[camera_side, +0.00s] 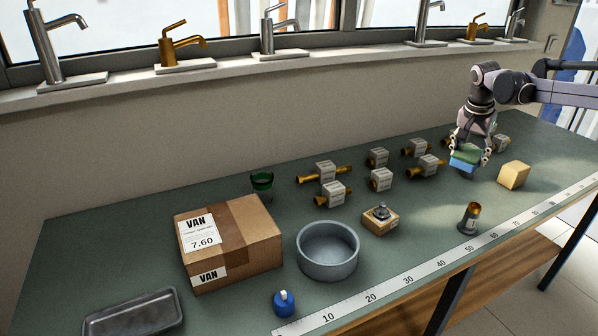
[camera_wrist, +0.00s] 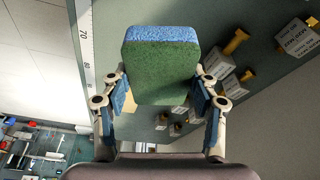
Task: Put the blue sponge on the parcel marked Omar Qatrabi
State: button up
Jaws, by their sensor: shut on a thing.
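My gripper (camera_side: 469,150) is at the right end of the bench, shut on a blue sponge (camera_side: 463,162) with a green scouring side. In the wrist view the sponge (camera_wrist: 160,68) sits between the fingers (camera_wrist: 160,85), green face toward the camera and blue along its far edge. It appears held above the bench; the exact gap is hard to tell. A large brown parcel (camera_side: 250,240) with white labels reading "VAN" and "7.60" stands on the left half of the bench.
A grey round basin (camera_side: 328,254) stands right of the parcel.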

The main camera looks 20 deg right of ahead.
jog(key=w+a+r+n+t+y, duration=0.1)
jog(key=w+a+r+n, duration=0.15)
jog(key=a, duration=0.85)
jog(key=w+a+r+n, duration=0.1)
jog(key=w+a+n, duration=0.25)
jog(key=a, duration=0.85)
jog(key=w+a+r+n+t+y, duration=0.1)
jog(key=w+a+r+n, duration=0.2)
jog(key=a, duration=0.8)
jog(key=n+y, duration=0.1)
jog(key=n, duration=0.4)
send_over(241, 228)
jog(key=s, duration=0.1)
jog(key=f, duration=0.6)
jog(key=shift+d, duration=0.35)
jog(key=shift+a+f, duration=0.35)
jog(key=shift+f, duration=1.9)
jog(key=shift+f, duration=0.15)
jog(key=o, duration=0.7)
